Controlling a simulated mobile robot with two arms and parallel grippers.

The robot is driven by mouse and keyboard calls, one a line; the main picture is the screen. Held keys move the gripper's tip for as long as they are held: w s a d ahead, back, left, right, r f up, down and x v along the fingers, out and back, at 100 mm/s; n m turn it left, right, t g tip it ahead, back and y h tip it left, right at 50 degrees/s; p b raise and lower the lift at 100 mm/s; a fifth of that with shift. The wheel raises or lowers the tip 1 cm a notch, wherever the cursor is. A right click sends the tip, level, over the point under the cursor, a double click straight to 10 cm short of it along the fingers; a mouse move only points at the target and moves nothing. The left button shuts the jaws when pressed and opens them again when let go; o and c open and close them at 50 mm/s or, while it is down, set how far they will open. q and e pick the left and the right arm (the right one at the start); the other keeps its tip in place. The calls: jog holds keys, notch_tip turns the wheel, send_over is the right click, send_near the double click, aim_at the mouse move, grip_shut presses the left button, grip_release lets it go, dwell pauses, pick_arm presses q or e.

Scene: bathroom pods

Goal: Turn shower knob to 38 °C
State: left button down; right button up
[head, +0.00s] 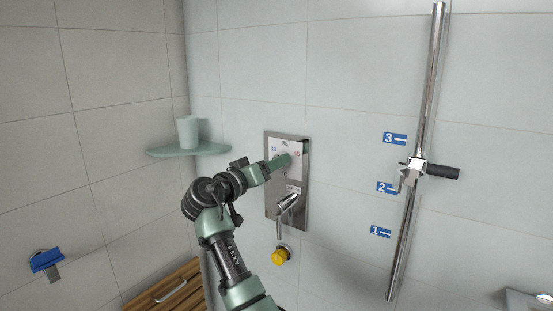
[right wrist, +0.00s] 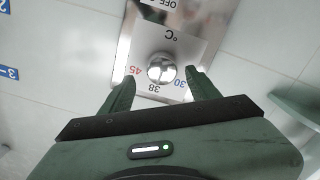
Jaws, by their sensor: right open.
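The chrome shower panel (head: 298,206) is on the wall at the centre of the head view. It also shows upside down in the right wrist view (right wrist: 205,45), with 30, 38 and 45 printed around a round chrome shower knob (right wrist: 161,68) and a °C mark. My right gripper (head: 284,161) is at the upper part of the panel and hides the knob in the head view. In the right wrist view its open fingers (right wrist: 160,78) stand either side of the knob; I cannot tell whether they touch it. The knob's setting is not readable.
A chrome lever (head: 287,203) sits lower on the panel, with a yellow fitting (head: 280,256) beneath. A green corner shelf (head: 180,151) holds a cup (head: 188,131) to the left. A rail (head: 428,90) with a sliding holder (head: 415,172) stands right. A wooden bench (head: 160,290) is low left.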

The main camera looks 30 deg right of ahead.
jog(key=b+v, duration=0.1)
jog(key=v, duration=0.4)
jog(key=shift+s+r, duration=0.1)
